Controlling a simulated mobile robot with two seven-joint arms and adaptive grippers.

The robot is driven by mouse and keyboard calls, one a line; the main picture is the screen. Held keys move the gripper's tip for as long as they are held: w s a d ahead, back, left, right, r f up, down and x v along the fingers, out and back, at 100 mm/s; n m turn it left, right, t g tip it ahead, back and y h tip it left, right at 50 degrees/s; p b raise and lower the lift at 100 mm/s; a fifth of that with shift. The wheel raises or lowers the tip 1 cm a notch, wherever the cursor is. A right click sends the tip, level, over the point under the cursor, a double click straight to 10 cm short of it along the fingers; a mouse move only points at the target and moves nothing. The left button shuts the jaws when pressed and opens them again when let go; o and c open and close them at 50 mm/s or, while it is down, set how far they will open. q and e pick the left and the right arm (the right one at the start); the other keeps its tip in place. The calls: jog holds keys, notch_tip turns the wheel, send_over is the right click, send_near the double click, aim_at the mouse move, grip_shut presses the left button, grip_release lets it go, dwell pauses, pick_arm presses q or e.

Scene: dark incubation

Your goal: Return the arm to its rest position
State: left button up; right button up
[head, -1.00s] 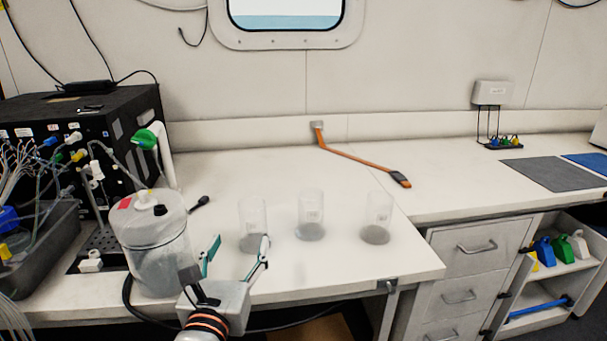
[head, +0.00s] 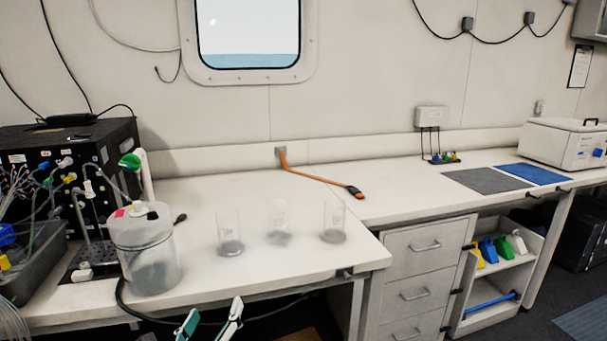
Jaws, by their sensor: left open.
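My left gripper (head: 211,322) shows at the bottom edge of the head view, below the front edge of the bench (head: 290,262). Only its two fingers are in the picture, spread apart with nothing between them. Three clear beakers with grey contents stand upright on the bench: a left one (head: 230,236), a middle one (head: 278,224) and a right one (head: 334,224). The gripper is apart from all of them. My right gripper is out of the picture.
A clear canister (head: 152,262) with a white lid stands at the bench's left, beside a black instrument (head: 100,140) with tubes. An orange strap (head: 315,176) lies at the back. Drawers (head: 420,275) and an open shelf (head: 497,262) stand to the right.

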pick_arm(q)
jog(key=s+d+f+n+g+h, duration=0.1)
jog(key=s+f+n+g, duration=0.1)
jog(key=s+f+n, duration=0.5)
jog(key=d+f+n+g+h, duration=0.15)
jog(key=f+n, duration=0.45)
jog(key=f, duration=0.6)
jog(key=s+a+f+n+g, duration=0.1)
jog(key=s+a+f+n, duration=0.1)
jog(key=s+f+n, duration=0.4)
jog(key=s+a+f+n+g+p, duration=0.1)
jog(key=s+a+f+n, duration=0.2)
jog(key=s+f+n, duration=0.3)
jog(key=s+n, duration=0.2)
jog(key=shift+f+n+p, duration=0.3)
jog(key=shift+n, duration=0.1)
jog(key=shift+w, duration=0.1)
jog(key=shift+c, duration=0.2)
